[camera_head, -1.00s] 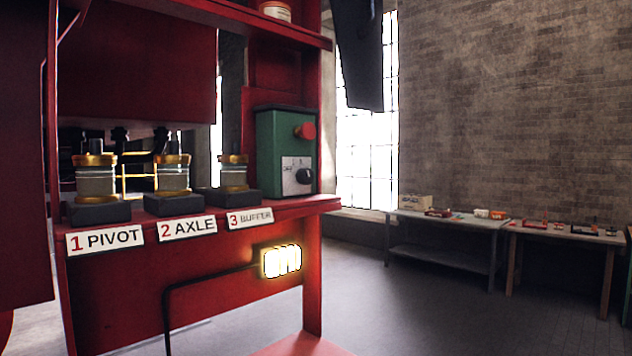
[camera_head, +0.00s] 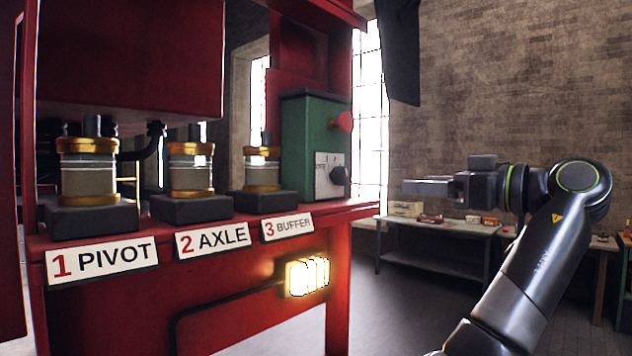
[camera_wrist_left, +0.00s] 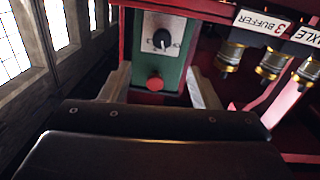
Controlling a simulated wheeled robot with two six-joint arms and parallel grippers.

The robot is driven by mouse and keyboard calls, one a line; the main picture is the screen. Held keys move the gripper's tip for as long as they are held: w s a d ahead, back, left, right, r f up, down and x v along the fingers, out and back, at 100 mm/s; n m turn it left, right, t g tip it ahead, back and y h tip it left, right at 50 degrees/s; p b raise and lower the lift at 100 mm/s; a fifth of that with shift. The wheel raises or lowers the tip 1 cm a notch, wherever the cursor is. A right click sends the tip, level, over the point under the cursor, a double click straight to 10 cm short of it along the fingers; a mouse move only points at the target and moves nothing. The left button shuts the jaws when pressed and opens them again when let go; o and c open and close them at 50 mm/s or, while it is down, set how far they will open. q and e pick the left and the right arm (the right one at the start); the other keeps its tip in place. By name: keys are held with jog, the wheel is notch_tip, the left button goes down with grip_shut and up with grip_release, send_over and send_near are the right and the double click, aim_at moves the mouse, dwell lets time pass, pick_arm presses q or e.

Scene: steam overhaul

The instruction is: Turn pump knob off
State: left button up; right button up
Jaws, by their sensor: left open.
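The pump knob, a black dial (camera_head: 340,175) on a white plate, sits low on the front of the green control box (camera_head: 305,145). It also shows in the left wrist view (camera_wrist_left: 162,40), where the picture is upside down. A red button (camera_head: 345,121) is above the knob on the same box. My left gripper (camera_head: 406,187) is to the right of the box, pointing left, apart from the knob. In the left wrist view its fingers (camera_wrist_left: 159,68) are open and empty, with the box face beyond them. My right gripper is not in view.
The box stands on a red machine shelf (camera_head: 362,210). Several glass and brass oilers, such as the pivot one (camera_head: 88,178), line the shelf to the left. A lit lamp (camera_head: 307,276) is below. Tables (camera_head: 440,232) stand far behind, by the brick wall.

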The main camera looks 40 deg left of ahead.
pick_arm(q)
jog(key=p, duration=0.5)
send_near(347, 176)
jog(key=a, duration=0.5)
jog(key=w+a, duration=0.1)
jog(key=a, duration=0.2)
jog(key=shift+a+r, duration=0.15)
jog(key=shift+a, duration=0.7)
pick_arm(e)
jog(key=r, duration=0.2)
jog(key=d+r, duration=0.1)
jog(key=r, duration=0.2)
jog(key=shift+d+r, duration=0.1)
pick_arm(q)
jog(key=shift+d, duration=0.1)
